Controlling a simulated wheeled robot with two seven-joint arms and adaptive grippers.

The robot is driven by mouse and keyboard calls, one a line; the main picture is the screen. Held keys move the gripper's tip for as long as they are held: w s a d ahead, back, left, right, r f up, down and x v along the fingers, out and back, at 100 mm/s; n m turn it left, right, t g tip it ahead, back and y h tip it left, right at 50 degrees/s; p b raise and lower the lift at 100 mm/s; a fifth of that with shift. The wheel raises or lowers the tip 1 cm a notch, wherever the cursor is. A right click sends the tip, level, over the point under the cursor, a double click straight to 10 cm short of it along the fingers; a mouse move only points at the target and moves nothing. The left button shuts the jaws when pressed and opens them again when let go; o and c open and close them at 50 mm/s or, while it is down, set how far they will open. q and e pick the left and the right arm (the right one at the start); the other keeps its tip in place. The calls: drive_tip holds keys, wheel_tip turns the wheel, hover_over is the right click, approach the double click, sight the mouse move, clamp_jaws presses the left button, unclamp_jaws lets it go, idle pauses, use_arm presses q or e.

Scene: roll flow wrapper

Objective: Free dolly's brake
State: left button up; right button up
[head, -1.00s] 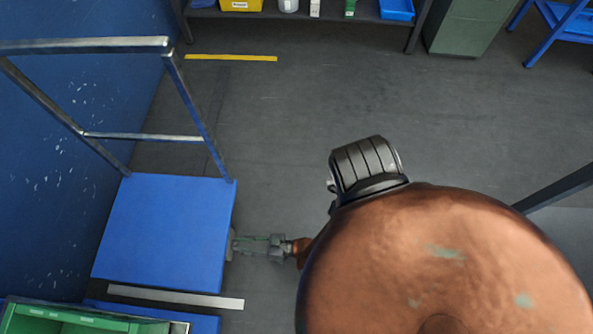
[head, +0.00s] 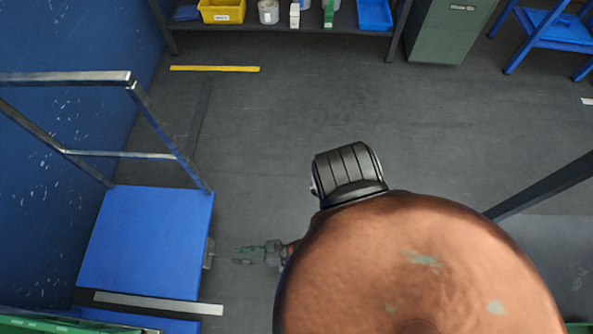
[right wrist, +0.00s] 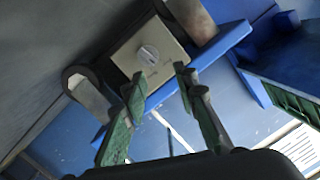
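The dolly, with a blue platform (head: 148,240) and a metal push handle (head: 70,77), stands at the left of the head view. A small pale brake box (head: 208,253) sits on its right side. In the right wrist view the box (right wrist: 125,55) carries a round grey knob (right wrist: 148,55) with a ridge across it. My right gripper (head: 238,254) is to the right of the box, apart from it, with its fingers towards it. In the right wrist view the right gripper (right wrist: 160,80) is open and empty, the knob beyond its fingertips. My left gripper is not in view.
A blue wall (head: 60,130) runs along the left. A green crate (head: 50,324) shows at the bottom left. A shelf with a yellow bin (head: 221,10), a green cabinet (head: 448,30) and a blue stool (head: 550,28) stand at the back. The middle floor is clear.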

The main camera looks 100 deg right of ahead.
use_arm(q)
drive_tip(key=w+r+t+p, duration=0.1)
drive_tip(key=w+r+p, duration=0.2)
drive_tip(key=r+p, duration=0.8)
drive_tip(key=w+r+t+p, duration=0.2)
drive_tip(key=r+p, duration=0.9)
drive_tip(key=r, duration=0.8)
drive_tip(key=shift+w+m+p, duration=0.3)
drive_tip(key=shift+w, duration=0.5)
use_arm(e)
drive_tip(key=s+r+n+g+y, duration=0.1)
drive_tip(key=s+r+n+g, duration=0.1)
drive_tip(key=s, duration=0.6)
drive_tip(key=s+d+r+n+g+y, duration=0.1)
drive_tip(key=s+g, duration=0.3)
drive_tip(key=s, duration=0.5)
drive_tip(key=s+r+n+g, duration=0.2)
drive_tip(key=s+n+g, duration=0.1)
drive_tip(key=s, duration=0.5)
drive_tip(key=shift+s+d+r+g+y, duration=0.25)
drive_tip(key=shift+r+g+y, duration=0.15)
drive_tip(key=shift+g, duration=0.2)
